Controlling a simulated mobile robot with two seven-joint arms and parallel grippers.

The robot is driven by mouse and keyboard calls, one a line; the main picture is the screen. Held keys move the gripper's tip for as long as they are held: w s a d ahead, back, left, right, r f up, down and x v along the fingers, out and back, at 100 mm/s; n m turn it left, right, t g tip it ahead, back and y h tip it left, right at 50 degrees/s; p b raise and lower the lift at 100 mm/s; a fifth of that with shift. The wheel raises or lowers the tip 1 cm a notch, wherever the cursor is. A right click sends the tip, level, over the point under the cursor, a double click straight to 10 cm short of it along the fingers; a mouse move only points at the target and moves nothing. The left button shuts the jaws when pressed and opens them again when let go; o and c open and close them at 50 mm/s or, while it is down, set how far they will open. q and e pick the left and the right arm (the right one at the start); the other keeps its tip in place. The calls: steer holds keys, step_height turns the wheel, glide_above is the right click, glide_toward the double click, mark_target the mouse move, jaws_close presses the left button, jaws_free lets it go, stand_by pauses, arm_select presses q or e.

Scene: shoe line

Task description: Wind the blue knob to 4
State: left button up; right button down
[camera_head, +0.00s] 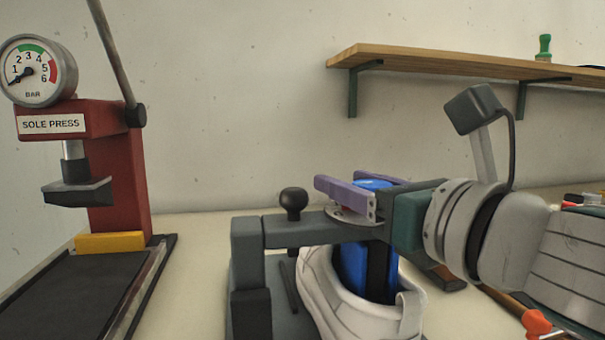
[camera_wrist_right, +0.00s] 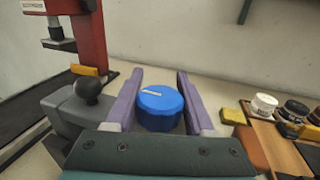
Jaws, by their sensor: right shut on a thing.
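The blue knob (camera_head: 371,184) sits on top of a dark clamp frame (camera_head: 330,228), over a white shoe (camera_head: 345,310) with a blue form inside. In the right wrist view the round knob (camera_wrist_right: 160,112) shows a short pale mark on its top, pointing left. My right gripper (camera_head: 338,180) has its purple fingers shut on the knob, one on each side. A pale dial plate (camera_head: 348,216) shows under the knob, partly hidden by the fingers; its numbers cannot be read. My left gripper is not in view.
A red sole press (camera_head: 118,175) with a gauge (camera_head: 32,70) stands at the left. A black ball-topped lever (camera_head: 293,203) rises from the clamp frame beside the fingers. Jars (camera_wrist_right: 264,104) and a yellow block (camera_wrist_right: 233,116) stand at the right. A wooden shelf (camera_head: 440,63) is above.

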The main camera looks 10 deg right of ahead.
steer(key=m+h, duration=0.1)
steer(key=m+h+p, duration=0.1)
steer(key=h, duration=0.2)
steer(key=shift+d+r+m+t+p, duration=0.2)
steer(key=shift+d+m+t+p, duration=0.05)
steer(key=shift+m+t+p, duration=0.15)
steer(key=m+h, duration=0.1)
steer(key=h, duration=0.1)
steer(key=m+h+p, duration=0.1)
steer(key=h, duration=0.1)
steer(key=shift+d+f+m+h, duration=0.1)
steer(key=shift+d+m+h, duration=0.2)
steer(key=shift+d+m, duration=0.1)
steer(key=m+h, duration=0.1)
steer(key=m+g+h, duration=0.1)
steer(key=h, duration=0.1)
steer(key=shift+d+p, duration=0.3)
steer(key=shift+p, duration=0.1)
steer(key=shift+s+d+f+m+g+h, duration=0.15)
steer(key=shift+m+g+h, duration=0.4)
steer(key=shift+h, duration=0.3)
steer(key=shift+s+d+r+m+g+h, duration=0.15)
steer(key=shift+m+g+h, duration=0.3)
steer(key=shift+m+h, duration=0.3)
steer(key=shift+w+f, duration=0.1)
steer(key=shift+c, duration=1.3)
jaws_free()
steer(key=v, duration=1)
steer(key=shift+f, duration=0.1)
